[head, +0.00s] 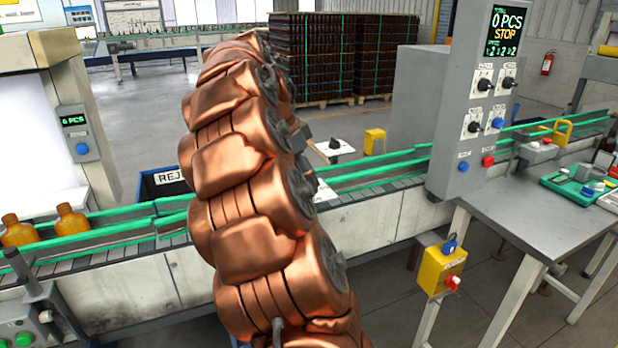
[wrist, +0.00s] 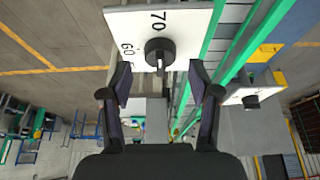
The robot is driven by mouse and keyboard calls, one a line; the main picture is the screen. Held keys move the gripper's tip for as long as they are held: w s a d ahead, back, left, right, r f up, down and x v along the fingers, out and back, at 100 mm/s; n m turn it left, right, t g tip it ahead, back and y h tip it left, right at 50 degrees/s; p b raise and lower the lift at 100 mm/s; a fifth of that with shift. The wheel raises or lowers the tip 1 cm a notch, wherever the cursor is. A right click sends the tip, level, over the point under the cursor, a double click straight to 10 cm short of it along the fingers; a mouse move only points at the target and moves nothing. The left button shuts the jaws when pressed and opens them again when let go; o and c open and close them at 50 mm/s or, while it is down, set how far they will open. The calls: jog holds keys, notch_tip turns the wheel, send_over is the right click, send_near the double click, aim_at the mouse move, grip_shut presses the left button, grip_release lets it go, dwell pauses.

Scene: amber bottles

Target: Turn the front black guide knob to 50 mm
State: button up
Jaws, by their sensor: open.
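In the wrist view a round black knob (wrist: 159,50) sits on a white dial plate (wrist: 190,22) marked 70 and 60. Its grip bar points down in the picture, with a small pale mark near its end. Any 50 mark is too unclear to read. My gripper (wrist: 160,82) is open and empty, its two fingers apart on either side below the knob, not visibly touching it. A second black knob (wrist: 250,101) is on another white plate at right. In the head view one knob (head: 335,144) shows beyond the conveyor; my arm hides my gripper and most of the nearer plate.
Green guide rails (head: 385,172) run along the conveyor. Amber bottles (head: 72,222) stand on it at left. A grey control cabinet (head: 440,120) with a STOP display stands at right. A yellow switch box (head: 441,271) hangs below it. A blue reject bin (head: 163,186) is behind my arm.

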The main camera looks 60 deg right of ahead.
jog(key=shift+x, duration=1)
jog(key=shift+c, duration=0.4)
jog(key=c, duration=1.1)
jog(key=shift+o, duration=0.2)
jog(key=shift+n, duration=0.3)
